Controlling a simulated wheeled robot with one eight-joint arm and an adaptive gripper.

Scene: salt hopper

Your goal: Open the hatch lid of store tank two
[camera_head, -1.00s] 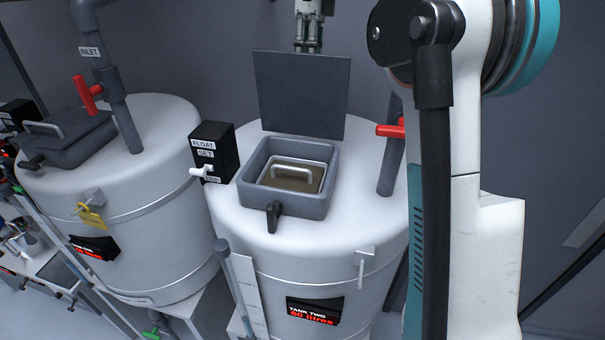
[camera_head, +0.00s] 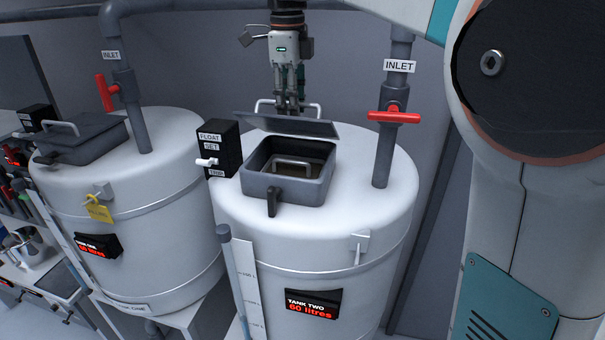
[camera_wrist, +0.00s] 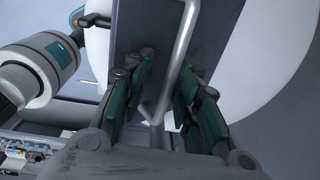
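Store tank two (camera_head: 335,240) is the right-hand white tank, labelled "TANK TWO". Its grey hatch lid (camera_head: 290,126) stands partly raised at the back of the hatch frame (camera_head: 285,190), seen almost edge-on. The opening shows a tray with a metal handle (camera_head: 292,163) inside. The lid's own bar handle (camera_head: 308,104) shows above and behind the lid. My gripper (camera_head: 290,108) points down behind the lid at this handle. In the wrist view my gripper (camera_wrist: 168,108) has its fingers apart, with the handle bar (camera_wrist: 183,48) running between them; contact cannot be told.
A black float box (camera_head: 218,150) stands left of the hatch. An inlet pipe with a red valve handle (camera_head: 394,117) rises at right. Tank one (camera_head: 140,210), with its lid (camera_head: 75,138) down, stands at left. A black catch (camera_head: 272,201) hangs at the hatch front.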

